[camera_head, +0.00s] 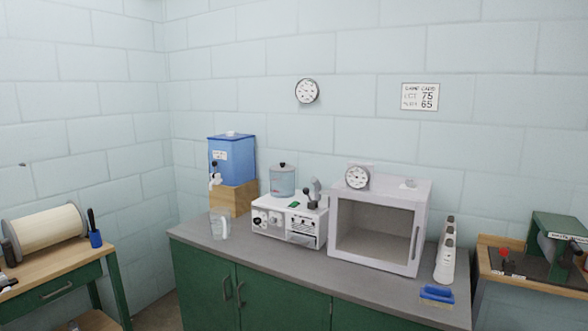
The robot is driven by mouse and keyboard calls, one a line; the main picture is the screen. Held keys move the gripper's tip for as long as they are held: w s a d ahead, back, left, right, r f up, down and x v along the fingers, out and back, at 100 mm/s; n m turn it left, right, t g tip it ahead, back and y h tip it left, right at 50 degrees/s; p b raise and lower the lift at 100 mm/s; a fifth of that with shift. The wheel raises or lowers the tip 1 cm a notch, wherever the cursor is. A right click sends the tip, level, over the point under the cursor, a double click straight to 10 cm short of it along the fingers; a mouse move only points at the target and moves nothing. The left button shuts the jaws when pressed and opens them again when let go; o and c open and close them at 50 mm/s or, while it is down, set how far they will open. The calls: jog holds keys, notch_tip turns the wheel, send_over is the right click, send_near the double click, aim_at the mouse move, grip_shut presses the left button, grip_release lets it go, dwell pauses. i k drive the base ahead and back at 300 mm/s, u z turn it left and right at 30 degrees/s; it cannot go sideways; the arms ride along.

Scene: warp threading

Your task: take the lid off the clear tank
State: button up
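The clear tank (282,184) is a small see-through cylinder, bluish inside. It stands upright on top of a white box-shaped appliance (271,226) with dials on its front. Its lid (282,168) sits on top of it and carries a small dark knob (282,164). My gripper is not in view.
A grey and black fitting (313,193) rises from the appliance right of the tank. A blue tank (236,160) on a wooden block (235,198) stands to the left, with a clear jug (220,226) in front. A white open-fronted cabinet (422,220) stands right. The counter's front (300,273) is clear.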

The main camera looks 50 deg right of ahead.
aim_at(282, 168)
jog(key=z, duration=0.45)
jog(key=i, duration=1.45)
jog(key=z, duration=0.2)
